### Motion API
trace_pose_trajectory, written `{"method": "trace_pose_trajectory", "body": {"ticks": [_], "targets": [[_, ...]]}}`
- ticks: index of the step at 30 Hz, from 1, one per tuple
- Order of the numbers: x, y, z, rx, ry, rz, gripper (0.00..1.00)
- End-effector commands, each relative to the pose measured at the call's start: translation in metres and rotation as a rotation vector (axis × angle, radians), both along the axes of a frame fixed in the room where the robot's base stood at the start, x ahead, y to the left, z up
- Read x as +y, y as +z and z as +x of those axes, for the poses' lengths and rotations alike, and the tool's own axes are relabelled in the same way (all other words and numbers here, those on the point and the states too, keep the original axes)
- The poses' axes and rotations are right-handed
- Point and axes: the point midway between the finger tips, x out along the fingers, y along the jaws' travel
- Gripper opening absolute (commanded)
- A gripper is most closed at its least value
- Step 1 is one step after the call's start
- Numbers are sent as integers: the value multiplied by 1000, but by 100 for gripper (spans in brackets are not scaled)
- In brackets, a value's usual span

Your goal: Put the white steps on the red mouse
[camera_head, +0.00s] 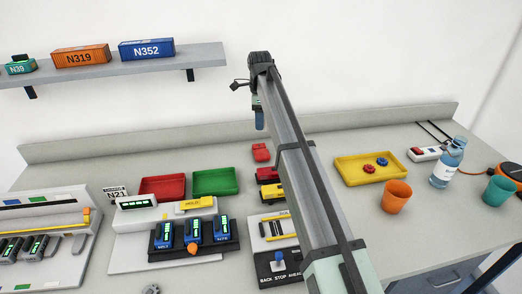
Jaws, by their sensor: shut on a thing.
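My gripper (258,104) hangs at the far end of my raised arm, above the back of the bench. My arm hides most of it. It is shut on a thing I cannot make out. A small blue piece (259,120) shows below the wrist; I cannot tell whether it is the held thing or part of the gripper. A small red object (261,153) sits on the bench below and a little beyond the gripper's tip; it may be the red mouse, but its shape is too small to be sure. I cannot pick out the white steps with certainty.
Red (162,187) and green (215,182) trays lie left of my arm, small trucks (269,183) beside it. A yellow tray (366,170), orange cup (396,196), bottle (447,166) and teal cup (498,191) stand right. Containers (146,49) sit on the shelf.

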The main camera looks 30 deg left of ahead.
Motion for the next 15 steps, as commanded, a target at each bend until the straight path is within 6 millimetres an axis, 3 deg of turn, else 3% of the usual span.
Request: {"method": "trace_pose_trajectory", "body": {"ticks": [10,15], "targets": [[4,0,4,-2,212,3,21],[3,-13,3,-1,229,1,21]]}}
